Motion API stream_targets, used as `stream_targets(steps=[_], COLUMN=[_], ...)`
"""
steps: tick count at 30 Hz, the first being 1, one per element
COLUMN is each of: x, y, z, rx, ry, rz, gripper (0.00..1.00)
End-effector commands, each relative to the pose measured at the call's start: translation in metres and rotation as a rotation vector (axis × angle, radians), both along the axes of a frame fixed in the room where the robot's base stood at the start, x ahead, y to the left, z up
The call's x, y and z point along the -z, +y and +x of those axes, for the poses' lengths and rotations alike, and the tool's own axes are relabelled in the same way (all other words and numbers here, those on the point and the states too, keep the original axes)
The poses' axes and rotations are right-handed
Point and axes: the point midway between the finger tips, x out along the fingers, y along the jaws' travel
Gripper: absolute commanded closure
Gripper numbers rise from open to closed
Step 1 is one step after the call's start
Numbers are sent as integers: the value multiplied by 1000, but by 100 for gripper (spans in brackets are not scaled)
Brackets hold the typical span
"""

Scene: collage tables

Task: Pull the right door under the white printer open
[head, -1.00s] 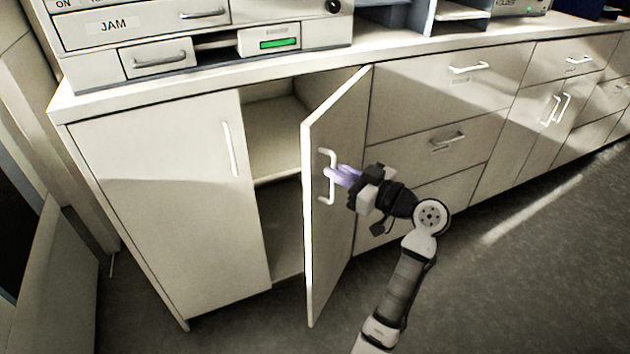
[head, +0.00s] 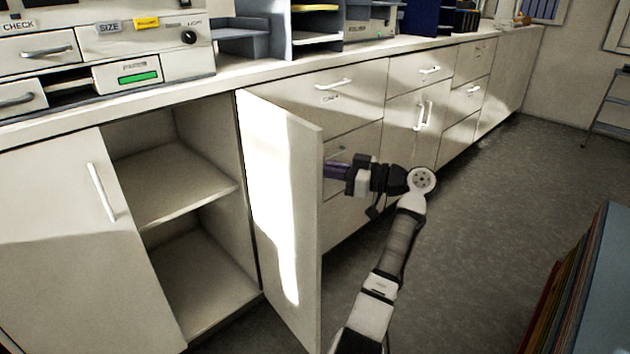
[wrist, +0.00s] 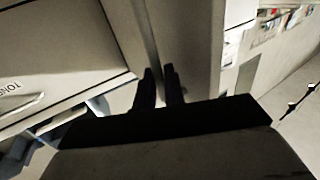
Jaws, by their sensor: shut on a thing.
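The white printer (head: 150,68) stands on the counter at the upper left in the head view. Below it, the right door (head: 285,200) of the cabinet stands wide open, with its sunlit inner face toward the head camera. Its outer face and handle are hidden behind it. My gripper (head: 338,171) is just right of the door's free edge, with purple fingers reaching toward the hidden outer face. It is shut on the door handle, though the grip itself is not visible. In the wrist view, the dark fingers of my gripper (wrist: 158,72) sit close together; the handle is not clear there.
The left door (head: 70,230) is closed beside the open compartment, which shows an empty shelf (head: 175,185). Drawers (head: 330,90) and more cabinets run along the right. Grey floor (head: 480,220) is free on the right. Coloured panels (head: 580,280) stand at the lower right.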

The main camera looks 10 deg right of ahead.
Motion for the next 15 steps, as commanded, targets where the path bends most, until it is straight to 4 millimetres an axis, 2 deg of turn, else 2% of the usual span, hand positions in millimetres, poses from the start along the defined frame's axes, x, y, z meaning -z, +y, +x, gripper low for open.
stream_targets(steps=[1,15], x=[0,0], y=[5,-25], z=[7,32], rx=[-8,-88], ry=[3,5], rz=[-2,-4], gripper=[100,100])
